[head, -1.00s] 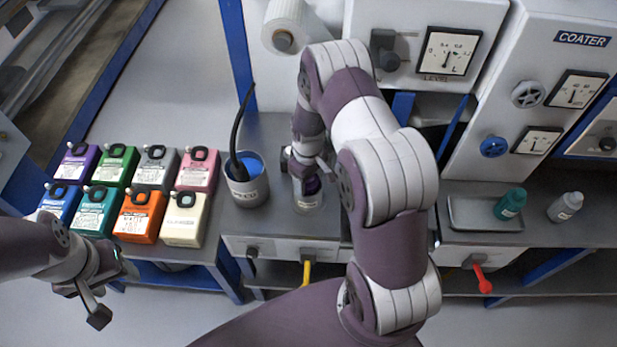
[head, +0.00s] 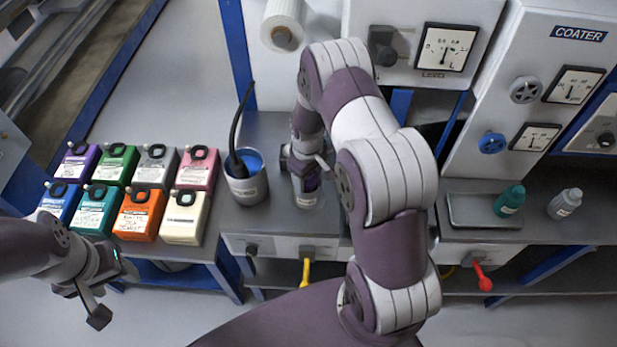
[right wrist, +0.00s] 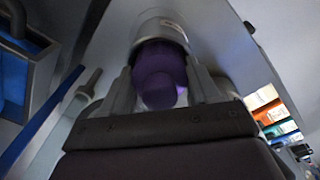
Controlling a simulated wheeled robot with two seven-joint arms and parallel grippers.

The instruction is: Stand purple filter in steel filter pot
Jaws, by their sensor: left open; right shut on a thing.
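The purple filter (right wrist: 160,75) is between the fingers of my right gripper (right wrist: 165,85) in the right wrist view, and the gripper is shut on it. The steel filter pot (right wrist: 163,25) is directly beyond the fingertips, with the filter's far end at or inside its mouth; how deep it sits is hidden. In the head view the pot (head: 308,197) stands on the grey bench under my right gripper (head: 308,172), which covers most of the filter. My left gripper (head: 98,305) is open and empty, low at the left, away from the pot.
A grey pot with blue inside (head: 247,187) and a black cable stands just left of the steel pot. Several coloured canisters (head: 140,210) crowd the left bench. A tray (head: 470,212) with a teal bottle (head: 509,200) and a grey bottle (head: 565,204) are at right.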

